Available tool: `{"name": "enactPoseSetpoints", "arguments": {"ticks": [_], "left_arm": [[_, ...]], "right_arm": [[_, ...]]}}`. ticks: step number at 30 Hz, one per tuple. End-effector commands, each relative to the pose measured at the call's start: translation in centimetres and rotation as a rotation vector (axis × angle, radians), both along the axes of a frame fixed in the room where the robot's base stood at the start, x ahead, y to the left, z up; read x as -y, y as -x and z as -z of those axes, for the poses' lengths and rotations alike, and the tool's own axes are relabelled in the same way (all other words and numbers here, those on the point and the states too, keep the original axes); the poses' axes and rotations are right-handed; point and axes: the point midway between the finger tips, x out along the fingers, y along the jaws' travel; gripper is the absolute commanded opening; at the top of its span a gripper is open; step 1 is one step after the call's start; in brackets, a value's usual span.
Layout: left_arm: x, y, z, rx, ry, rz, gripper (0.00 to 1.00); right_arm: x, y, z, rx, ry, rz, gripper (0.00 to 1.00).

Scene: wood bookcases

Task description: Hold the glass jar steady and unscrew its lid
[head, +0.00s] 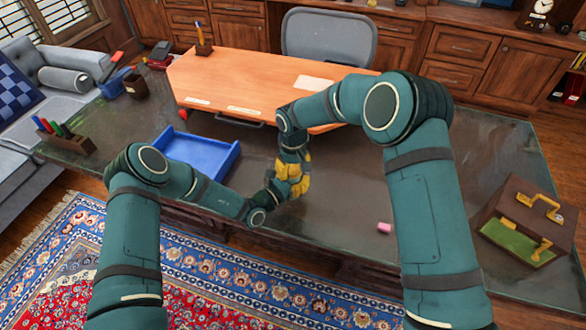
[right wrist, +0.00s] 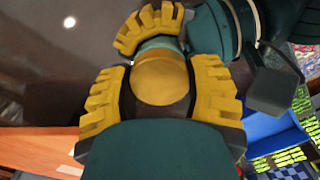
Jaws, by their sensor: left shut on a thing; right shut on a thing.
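The round yellow-gold lid (right wrist: 160,78) faces the camera in the right wrist view, between the two yellow finger pads of my right gripper (right wrist: 160,92). A teal band just beyond the lid looks like part of the jar (right wrist: 160,45); most of the jar is hidden. A yellow pad beyond it belongs to my left gripper (right wrist: 150,30). In the head view my left gripper (head: 283,188) comes in low from the left and my right gripper (head: 294,168) from above. They meet over the dark table, both shut. Their fingers hide the jar and lid there.
A blue tray (head: 196,152) lies left of my grippers on the dark glass-topped table (head: 350,185). An orange board (head: 270,80) is behind. A pink block (head: 384,228) and a brown box with gold handles (head: 525,222) are right. A pen holder (head: 66,139) stands far left.

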Motion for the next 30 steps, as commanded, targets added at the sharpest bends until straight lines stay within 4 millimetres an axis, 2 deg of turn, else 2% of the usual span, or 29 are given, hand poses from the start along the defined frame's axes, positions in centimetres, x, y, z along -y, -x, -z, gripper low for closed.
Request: {"name": "enactPoseSetpoints", "arguments": {"ticks": [16,30], "left_arm": [[0.0,0.0,0.0,0.000,0.000,0.000,0.00],[0.0,0.0,0.0,0.000,0.000,0.000,0.00]], "right_arm": [[0.0,0.0,-0.1,0.000,0.000,0.000,0.09],[0.0,0.0,-1.4,0.001,-0.001,0.000,0.09]]}}
